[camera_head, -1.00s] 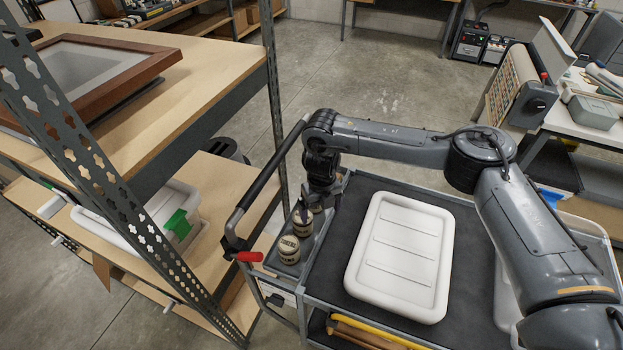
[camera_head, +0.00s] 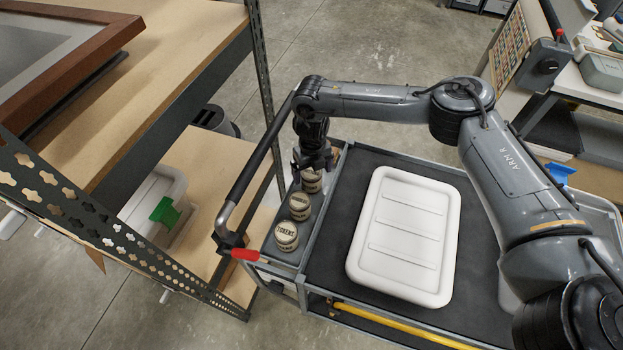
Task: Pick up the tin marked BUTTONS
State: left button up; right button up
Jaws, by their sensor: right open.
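Three round cream tins with dark lettering stand in a row in the narrow side tray (camera_head: 268,243) of a cart. The nearest tin (camera_head: 286,237) reads TOKENS. The lettering on the middle tin (camera_head: 299,206) is too small to read surely. The far tin (camera_head: 311,183) is partly hidden by my right gripper, and I cannot read its label, so I cannot tell which tin is marked BUTTONS. My right gripper (camera_head: 314,171) points down, open, at the far tin; whether it touches the tin is unclear. My left gripper is not in view.
A white lidded box (camera_head: 403,236) fills much of the cart's dark top (camera_head: 335,240). The cart's handle (camera_head: 262,160), with a red grip end, runs left of the tins. A metal shelf rack (camera_head: 262,95) stands further left. Bare floor lies behind the cart.

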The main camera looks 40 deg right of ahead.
jog(key=shift+a+f, duration=0.2)
jog(key=shift+f, duration=2.3)
jog(key=c, duration=1.3)
jog(key=shift+c, duration=0.3)
jog(key=shift+r, duration=0.15)
